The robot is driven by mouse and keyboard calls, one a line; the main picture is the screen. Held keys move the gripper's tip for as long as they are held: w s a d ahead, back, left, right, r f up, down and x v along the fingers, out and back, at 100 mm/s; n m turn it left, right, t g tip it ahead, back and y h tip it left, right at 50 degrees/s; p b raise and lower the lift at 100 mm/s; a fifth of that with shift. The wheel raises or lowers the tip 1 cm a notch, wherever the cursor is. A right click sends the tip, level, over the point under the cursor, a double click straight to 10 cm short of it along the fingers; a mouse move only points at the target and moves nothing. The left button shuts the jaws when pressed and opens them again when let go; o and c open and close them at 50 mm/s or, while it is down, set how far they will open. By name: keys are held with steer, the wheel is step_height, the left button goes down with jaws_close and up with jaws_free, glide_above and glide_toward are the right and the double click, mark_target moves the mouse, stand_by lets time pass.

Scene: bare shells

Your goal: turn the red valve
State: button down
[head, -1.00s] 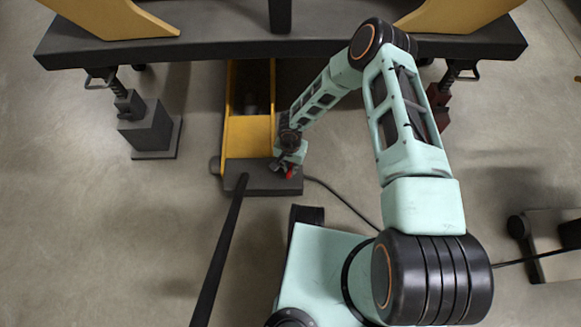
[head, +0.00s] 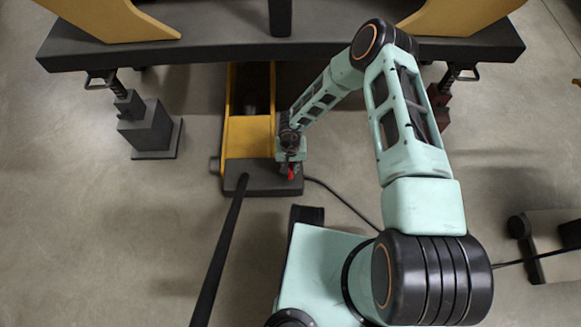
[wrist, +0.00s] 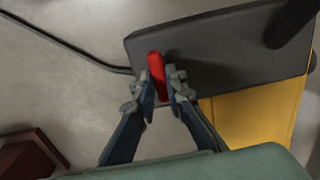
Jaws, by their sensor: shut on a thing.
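The red valve (head: 291,172) is a small red handle at the near right corner of the dark end block (head: 262,184) of a yellow unit on the floor. In the wrist view the valve (wrist: 157,76) is a narrow red bar, lying between the two fingers of my gripper (wrist: 161,88). The fingers are closed on both sides of it. My gripper also shows in the head view (head: 290,163), above the block, and covers part of the valve. The valve's base is hidden.
A black pole (head: 222,240) rises from the block toward the camera. A dark cable (head: 345,203) runs over the floor at the right. A heavy dark platform (head: 200,54) spans the back, with a grey jack stand (head: 148,130) at left.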

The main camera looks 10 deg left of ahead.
mark_target(291, 169)
steer(key=c, duration=2)
jaws_free()
steer(key=shift+o, duration=0.2)
steer(key=shift+r, duration=0.1)
step_height(291, 169, up, 12)
steer(key=shift+d, duration=0.1)
